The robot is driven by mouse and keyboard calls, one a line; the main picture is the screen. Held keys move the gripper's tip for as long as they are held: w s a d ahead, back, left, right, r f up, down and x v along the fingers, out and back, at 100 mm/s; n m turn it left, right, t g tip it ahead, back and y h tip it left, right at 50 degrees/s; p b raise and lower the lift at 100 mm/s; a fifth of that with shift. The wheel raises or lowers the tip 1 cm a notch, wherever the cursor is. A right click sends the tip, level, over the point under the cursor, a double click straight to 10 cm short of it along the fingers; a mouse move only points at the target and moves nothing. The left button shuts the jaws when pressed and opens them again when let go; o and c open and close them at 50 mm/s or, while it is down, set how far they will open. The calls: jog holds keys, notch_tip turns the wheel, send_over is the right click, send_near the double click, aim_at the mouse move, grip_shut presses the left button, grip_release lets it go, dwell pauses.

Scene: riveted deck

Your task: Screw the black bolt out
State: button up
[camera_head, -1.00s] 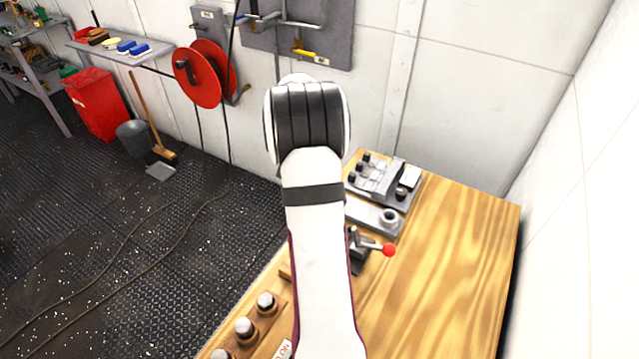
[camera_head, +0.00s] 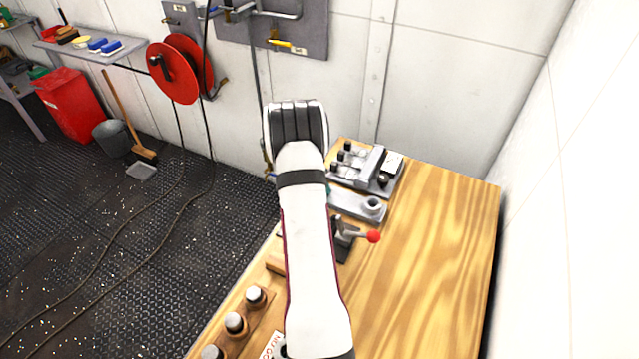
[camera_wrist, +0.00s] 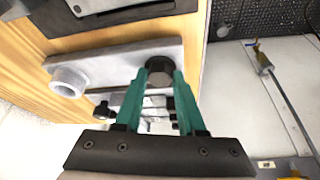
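The black bolt (camera_wrist: 158,78) stands at one end of a grey metal plate (camera_wrist: 115,62) in the wrist view. A round grey ring (camera_wrist: 68,82) rises at the plate's other end. My gripper (camera_wrist: 160,76) has its teal fingers on either side of the bolt head. I cannot tell whether they press on it or stand slightly clear. In the head view the plate (camera_head: 345,202) and its ring (camera_head: 373,205) lie on the wooden bench, while my white arm hides the bolt and most of the gripper.
A fixture with several black knobs (camera_head: 365,168) stands just behind the plate. A lever with a red ball (camera_head: 373,236) stands in front of it. Several capped pegs in wooden blocks (camera_head: 235,323) line the bench's left edge. The bench's right side (camera_head: 440,260) is clear.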

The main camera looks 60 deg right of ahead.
grip_shut()
jog(key=shift+n, duration=0.3)
